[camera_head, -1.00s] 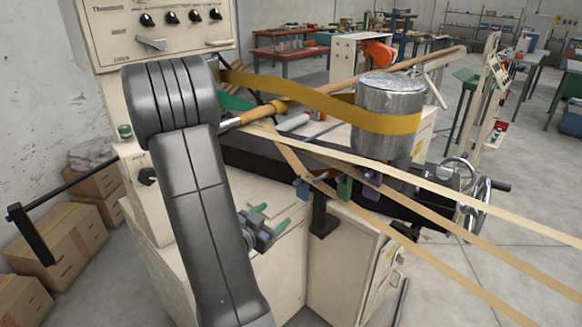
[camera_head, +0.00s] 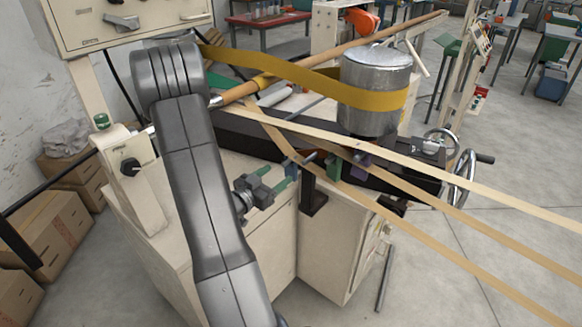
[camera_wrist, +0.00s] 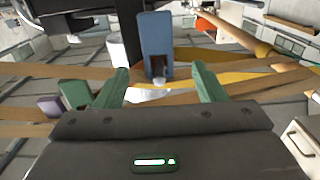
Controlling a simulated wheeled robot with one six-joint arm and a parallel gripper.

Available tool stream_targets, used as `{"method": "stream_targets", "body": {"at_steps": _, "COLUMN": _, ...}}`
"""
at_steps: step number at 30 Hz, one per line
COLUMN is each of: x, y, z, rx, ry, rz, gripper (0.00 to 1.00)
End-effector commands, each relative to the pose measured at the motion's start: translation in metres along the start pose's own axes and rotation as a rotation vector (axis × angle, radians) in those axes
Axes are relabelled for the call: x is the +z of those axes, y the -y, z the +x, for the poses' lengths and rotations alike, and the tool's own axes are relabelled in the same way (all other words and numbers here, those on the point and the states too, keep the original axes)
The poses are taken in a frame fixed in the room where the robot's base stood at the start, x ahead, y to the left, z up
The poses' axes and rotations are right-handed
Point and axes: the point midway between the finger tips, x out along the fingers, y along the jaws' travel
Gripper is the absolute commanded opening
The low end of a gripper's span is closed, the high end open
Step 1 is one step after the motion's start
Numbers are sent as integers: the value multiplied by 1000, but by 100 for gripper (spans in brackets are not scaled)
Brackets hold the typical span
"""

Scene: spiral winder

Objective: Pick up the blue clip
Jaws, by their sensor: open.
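The blue clip (camera_wrist: 156,35) stands upright in the upper middle of the wrist view, just beyond my fingertips and in line with the gap between them. In the head view it is hard to make out near my fingertips. My gripper (camera_wrist: 160,84) is open and empty, with one green finger on each side of the gap. In the head view my gripper (camera_head: 287,178) is just left of the clips at the tan strips.
A green clip (camera_head: 332,169) and a purple clip (camera_head: 359,160) sit right of my gripper. Tan strips (camera_head: 430,205) cross to the right. A wrapped silver roll (camera_head: 375,110) with a yellow belt (camera_head: 290,72) stands behind. A cream cabinet (camera_head: 335,240) is below.

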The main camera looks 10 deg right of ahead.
Motion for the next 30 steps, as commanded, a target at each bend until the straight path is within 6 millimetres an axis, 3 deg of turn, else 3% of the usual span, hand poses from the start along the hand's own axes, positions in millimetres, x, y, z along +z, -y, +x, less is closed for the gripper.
{"method": "stream_targets", "body": {"at_steps": 12, "x": -1, "y": -3, "z": 50, "rx": 2, "ry": 1, "rz": 1, "gripper": 64}}
{"method": "stream_targets", "body": {"at_steps": 20, "x": 0, "y": -2, "z": 52, "rx": -1, "ry": 0, "rz": 1, "gripper": 64}}
{"method": "stream_targets", "body": {"at_steps": 27, "x": 0, "y": -2, "z": 52, "rx": -1, "ry": 0, "rz": 1, "gripper": 16}}
{"method": "stream_targets", "body": {"at_steps": 30, "x": -1, "y": -2, "z": 52, "rx": -1, "ry": 0, "rz": 1, "gripper": 12}}
